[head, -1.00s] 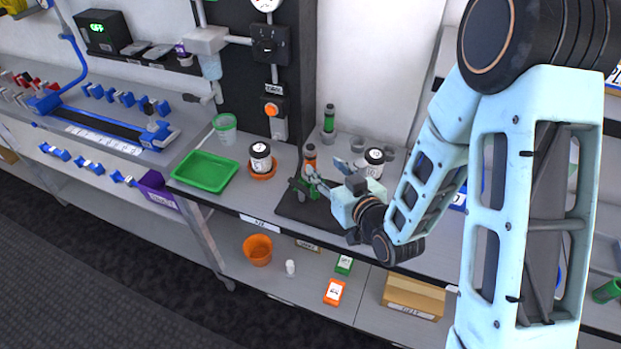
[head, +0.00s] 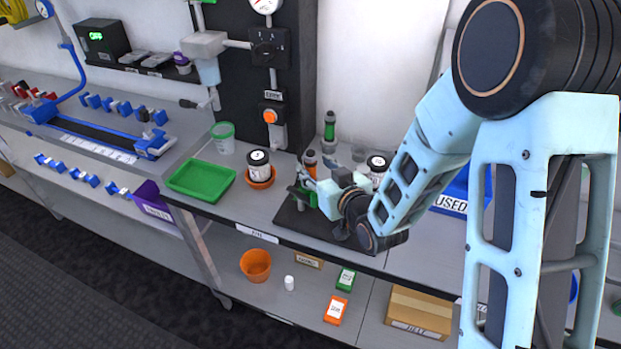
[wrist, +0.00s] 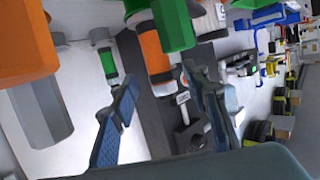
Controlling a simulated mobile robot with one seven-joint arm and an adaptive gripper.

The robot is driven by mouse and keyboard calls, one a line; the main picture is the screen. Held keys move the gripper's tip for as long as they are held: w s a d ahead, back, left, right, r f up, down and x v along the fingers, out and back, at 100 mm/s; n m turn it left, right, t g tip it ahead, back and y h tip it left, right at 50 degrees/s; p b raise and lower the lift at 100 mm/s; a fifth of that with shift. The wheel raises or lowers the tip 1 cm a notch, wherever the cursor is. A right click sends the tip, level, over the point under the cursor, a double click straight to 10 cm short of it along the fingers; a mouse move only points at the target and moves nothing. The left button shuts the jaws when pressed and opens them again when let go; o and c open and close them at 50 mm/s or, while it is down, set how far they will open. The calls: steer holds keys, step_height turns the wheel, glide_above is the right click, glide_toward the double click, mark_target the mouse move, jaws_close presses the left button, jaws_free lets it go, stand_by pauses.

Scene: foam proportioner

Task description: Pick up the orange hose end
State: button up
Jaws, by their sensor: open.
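My gripper (head: 306,180) is open over the black mat (head: 292,218), among upright fittings. In the wrist view its two fingers (wrist: 160,78) stand apart with nothing clasped between them. An orange fitting (head: 311,158) stands just behind the fingers, partly hidden. An orange cylinder (wrist: 155,52) shows beyond the fingertips in the wrist view, beside a green hexagonal part (wrist: 173,24). A large orange piece (wrist: 25,45) with a grey hexagonal part is close to the camera at upper left. I cannot tell which orange piece is the hose end.
A black-lidded jar (head: 259,165) in an orange dish and a green tray (head: 201,181) stand left of the mat. Another black-lidded jar (head: 377,168) is just behind my wrist. A green-banded cylinder (head: 330,130) stands at the back. The lower shelf holds an orange cup (head: 256,265).

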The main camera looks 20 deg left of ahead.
mark_target(313, 165)
steer(key=shift+x, duration=1.65)
steer(key=shift+s, duration=0.1)
jaws_close()
